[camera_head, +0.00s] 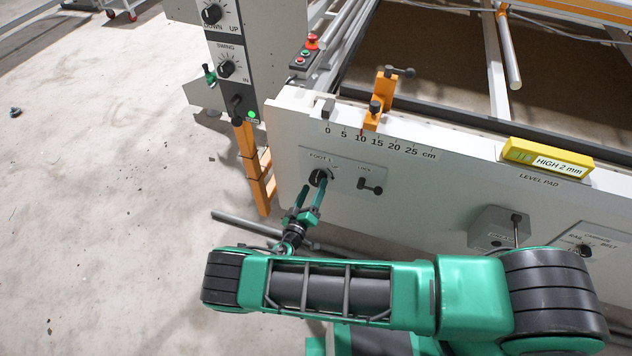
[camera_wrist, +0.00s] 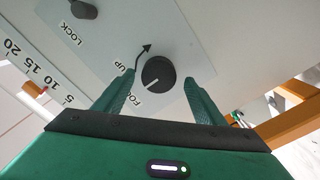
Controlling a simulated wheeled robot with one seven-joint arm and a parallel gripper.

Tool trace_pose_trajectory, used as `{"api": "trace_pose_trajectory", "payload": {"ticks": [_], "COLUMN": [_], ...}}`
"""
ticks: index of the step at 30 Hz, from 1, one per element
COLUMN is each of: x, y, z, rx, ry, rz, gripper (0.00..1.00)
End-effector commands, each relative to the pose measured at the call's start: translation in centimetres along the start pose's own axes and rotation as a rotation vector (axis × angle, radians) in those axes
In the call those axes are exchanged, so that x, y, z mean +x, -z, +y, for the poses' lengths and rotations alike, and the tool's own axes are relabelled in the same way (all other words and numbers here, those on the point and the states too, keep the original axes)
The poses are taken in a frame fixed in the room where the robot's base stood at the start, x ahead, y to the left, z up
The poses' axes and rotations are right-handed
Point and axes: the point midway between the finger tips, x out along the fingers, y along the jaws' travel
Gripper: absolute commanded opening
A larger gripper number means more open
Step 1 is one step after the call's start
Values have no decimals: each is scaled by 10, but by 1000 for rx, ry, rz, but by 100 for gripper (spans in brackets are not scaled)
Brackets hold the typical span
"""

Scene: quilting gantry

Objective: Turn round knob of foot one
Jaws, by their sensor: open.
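The round knob of foot one (camera_head: 320,177) is black with a white pointer line and sits on a light plate on the white panel. In the wrist view the knob (camera_wrist: 158,73) shows just beyond and between my fingertips, with a curved arrow and the word UP beside it. My gripper (camera_head: 309,188) is green and open, its fingers pointing at the knob. In the wrist view my fingers (camera_wrist: 160,80) stand apart on either side of the knob, with gaps on both sides. I cannot tell whether the tips reach its depth.
A black LOCK lever (camera_head: 370,186) is on the same plate, right of the knob. An orange clamp (camera_head: 381,100) stands on the panel's scale. A yellow level (camera_head: 547,158) lies on the panel's top edge. A control column (camera_head: 228,62) stands to the left. Bare floor (camera_head: 110,200) lies left.

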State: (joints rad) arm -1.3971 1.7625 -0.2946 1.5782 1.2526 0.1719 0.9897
Motion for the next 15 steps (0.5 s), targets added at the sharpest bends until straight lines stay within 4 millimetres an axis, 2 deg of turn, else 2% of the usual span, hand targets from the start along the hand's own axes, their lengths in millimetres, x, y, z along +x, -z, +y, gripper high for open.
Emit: {"api": "trace_pose_trajectory", "payload": {"ticks": [3, 6, 15], "x": [18, 29, 39], "y": [0, 0, 0], "z": [1, 1, 1], "rx": [1, 0, 0], "ry": [-2, -2, -1], "rz": [0, -1, 0], "gripper": [64, 64, 64]}}
